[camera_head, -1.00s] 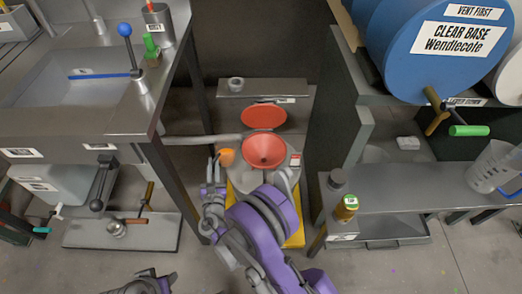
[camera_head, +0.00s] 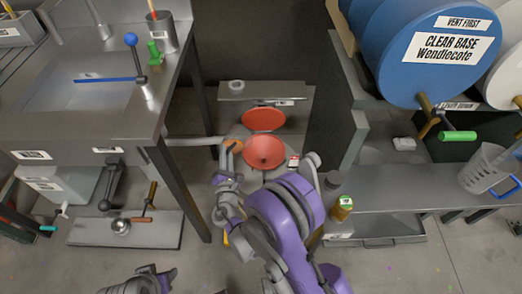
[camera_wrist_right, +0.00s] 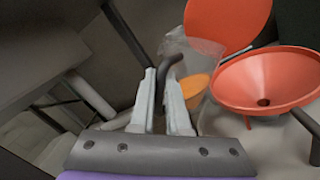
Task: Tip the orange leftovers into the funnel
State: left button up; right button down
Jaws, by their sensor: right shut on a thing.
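My right gripper (camera_head: 222,170) is shut on the dark handle of a clear jug with orange leftovers (camera_head: 234,145). In the right wrist view the gripper (camera_wrist_right: 162,85) has its two fingers around that handle, and the orange (camera_wrist_right: 194,88) shows low in the see-through jug. The red-orange funnel (camera_head: 264,152) is open and just right of the jug. It also shows in the right wrist view (camera_wrist_right: 240,85), with a dark hole in its middle. I see no orange stream. My left gripper (camera_head: 145,281) is partly in view at the bottom edge; its fingers are unclear.
A round red lid (camera_head: 264,119) stands behind the funnel. A metal workbench (camera_head: 90,128) is on the left. On the right are a grey shelf (camera_head: 400,195), a dark bottle with a green cap (camera_head: 342,208), and a large blue drum (camera_head: 400,60) above.

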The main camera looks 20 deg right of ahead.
aim_at(236, 145)
jog(key=shift+d+m, duration=0.15)
jog(key=shift+m, duration=0.25)
jog(key=shift+s+d+f+m+p, duration=0.15)
jog(key=shift+d+m, duration=0.15)
jog(key=shift+m, duration=0.35)
jog(key=shift+s+d+f+m+p, duration=0.15)
jog(key=shift+d+m, duration=0.15)
jog(key=shift+m, duration=0.35)
jog(key=shift+d+r+m+p, duration=0.4)
jog(key=shift+r+m+p, duration=0.3)
jog(key=shift+m, duration=0.3)
dwell(0.4)
jog(key=shift+s+d+f+m+t, duration=0.2)
jog(key=shift+d+m+t, duration=0.25)
jog(key=shift+m, duration=0.45)
dwell(0.7)
jog(key=shift+s+d+r+m+h, duration=0.15)
jog(key=shift+d+r+m+h, duration=0.15)
jog(key=shift+d+m, duration=0.4)
jog(key=shift+s+d+r+m+h, duration=0.1)
jog(key=shift+d+r+m+h, duration=0.15)
jog(key=shift+d+m, duration=0.45)
dwell(1.9)
